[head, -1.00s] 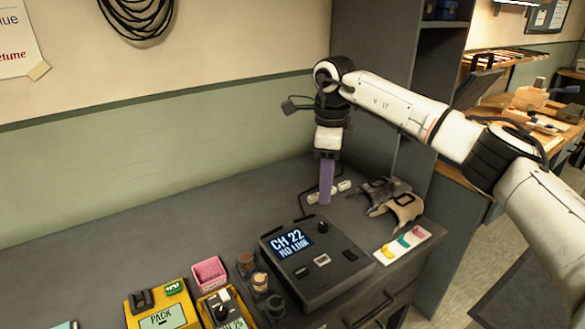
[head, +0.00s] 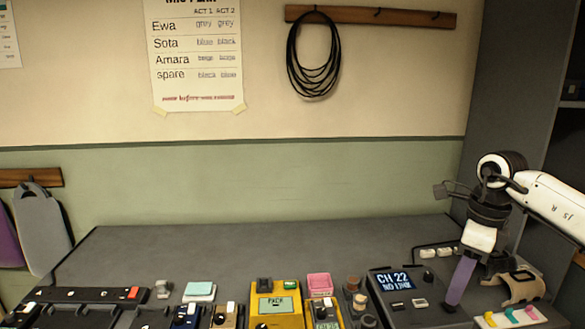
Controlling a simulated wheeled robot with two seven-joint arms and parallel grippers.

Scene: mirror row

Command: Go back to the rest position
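My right arm comes in from the right edge in the head view. No separate held object can be made out. My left gripper is not in view.
The black console (head: 392,282) reads "CH 22 NO LINK". The bench's back is clear.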

